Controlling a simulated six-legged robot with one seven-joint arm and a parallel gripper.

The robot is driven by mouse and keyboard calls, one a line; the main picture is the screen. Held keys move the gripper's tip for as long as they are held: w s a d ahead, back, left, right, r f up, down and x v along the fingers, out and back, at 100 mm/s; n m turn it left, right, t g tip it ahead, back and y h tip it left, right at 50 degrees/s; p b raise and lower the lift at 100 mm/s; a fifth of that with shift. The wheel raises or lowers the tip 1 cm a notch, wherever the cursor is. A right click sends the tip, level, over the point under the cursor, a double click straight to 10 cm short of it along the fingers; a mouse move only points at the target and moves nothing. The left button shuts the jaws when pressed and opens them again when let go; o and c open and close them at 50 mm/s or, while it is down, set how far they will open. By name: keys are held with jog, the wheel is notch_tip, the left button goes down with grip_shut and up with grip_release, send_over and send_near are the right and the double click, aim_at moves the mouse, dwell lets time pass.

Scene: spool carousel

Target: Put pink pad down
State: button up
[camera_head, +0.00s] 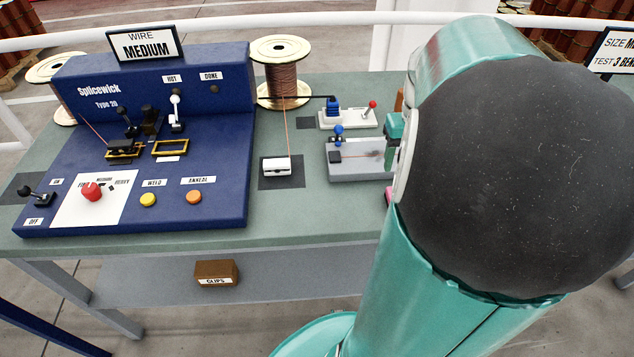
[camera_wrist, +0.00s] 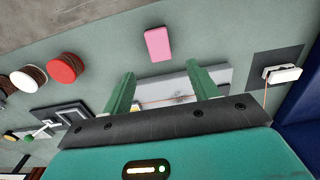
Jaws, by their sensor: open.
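The pink pad (camera_wrist: 158,44) lies flat on the green-grey tabletop in the wrist view, just beyond my fingertips and apart from them. In the head view only a pink sliver (camera_head: 389,196) shows at the edge of my arm, which hides the rest. My gripper (camera_wrist: 159,70) is open, with its two green fingers spread and nothing held between them. In the head view part of the green gripper (camera_head: 395,128) shows beside the grey fixture (camera_head: 352,172); my arm hides most of it.
The grey fixture also shows behind my fingers in the wrist view. A white block (camera_head: 276,166) with a wire sits on a dark mat. The blue Splicewick machine (camera_head: 200,215) fills the table's left. Round red (camera_wrist: 66,68) and brown pieces stand left in the wrist view. Tabletop around the pad is clear.

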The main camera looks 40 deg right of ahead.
jog(key=w+a+r+n+t, duration=0.1)
jog(key=a+r+n+t, duration=0.1)
jog(key=a, duration=1.3)
jog(key=a+r+n+t, duration=0.3)
jog(key=a+n, duration=0.1)
jog(key=a, duration=1.1)
jog(key=shift+w+a+r+t, duration=0.15)
jog(key=shift+w+r+t, duration=0.15)
jog(key=shift+w, duration=0.1)
